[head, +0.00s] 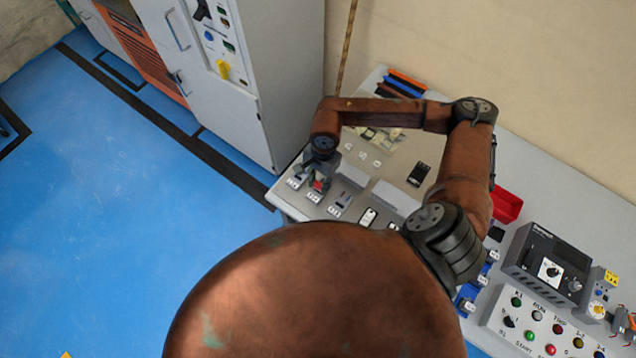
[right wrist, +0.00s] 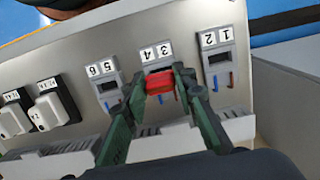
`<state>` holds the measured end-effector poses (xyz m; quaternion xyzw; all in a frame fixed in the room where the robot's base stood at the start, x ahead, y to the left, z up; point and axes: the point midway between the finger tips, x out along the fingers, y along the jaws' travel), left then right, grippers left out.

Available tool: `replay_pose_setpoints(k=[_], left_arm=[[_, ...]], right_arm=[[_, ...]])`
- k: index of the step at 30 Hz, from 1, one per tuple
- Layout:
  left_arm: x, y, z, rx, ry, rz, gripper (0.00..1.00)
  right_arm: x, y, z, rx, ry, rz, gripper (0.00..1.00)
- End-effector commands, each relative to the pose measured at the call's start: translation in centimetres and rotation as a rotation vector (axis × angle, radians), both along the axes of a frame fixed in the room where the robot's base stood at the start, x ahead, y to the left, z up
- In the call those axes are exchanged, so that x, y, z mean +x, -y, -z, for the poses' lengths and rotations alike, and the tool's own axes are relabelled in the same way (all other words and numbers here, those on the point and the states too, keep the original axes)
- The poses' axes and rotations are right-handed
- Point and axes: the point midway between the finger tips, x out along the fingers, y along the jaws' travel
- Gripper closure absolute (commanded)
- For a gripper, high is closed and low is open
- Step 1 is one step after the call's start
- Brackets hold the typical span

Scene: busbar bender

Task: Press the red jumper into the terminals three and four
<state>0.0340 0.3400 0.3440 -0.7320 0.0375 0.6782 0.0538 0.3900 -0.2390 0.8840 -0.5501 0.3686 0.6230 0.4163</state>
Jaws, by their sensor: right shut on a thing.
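My right gripper (right wrist: 160,90) is shut on the red jumper (right wrist: 159,82), with one dark green finger on each side of it. The jumper is over the lower part of the terminal block labelled 3 and 4 (right wrist: 158,55). I cannot tell whether it is above the slots or in them. In the head view my right gripper (head: 319,181) reaches down at the panel's left end, with a bit of the red jumper (head: 318,186) showing. Terminal block 1 and 2 (right wrist: 219,64) and terminal block 5 and 6 (right wrist: 105,85) stand on either side. My left gripper is not in view.
Light switches (right wrist: 50,108) sit beyond block 5 and 6. Pale ducts (right wrist: 60,158) run close to the gripper. In the head view, a grey cabinet (head: 240,110) stands left of the panel, and a red bin (head: 507,206) and control box (head: 545,262) lie to the right.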

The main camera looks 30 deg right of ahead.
Motion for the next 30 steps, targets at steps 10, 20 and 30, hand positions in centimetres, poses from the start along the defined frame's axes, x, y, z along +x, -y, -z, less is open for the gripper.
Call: replay_pose_setpoints(k=[10,20,30], left_arm=[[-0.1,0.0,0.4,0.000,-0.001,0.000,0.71],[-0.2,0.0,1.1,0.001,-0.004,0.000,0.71],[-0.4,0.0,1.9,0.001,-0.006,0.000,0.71]], right_arm=[[0.0,0.0,0.5,0.000,0.000,0.000,0.91],[0.0,0.0,1.3,0.000,0.000,0.000,0.91],[0.0,0.0,2.1,0.000,0.000,0.000,0.91]])
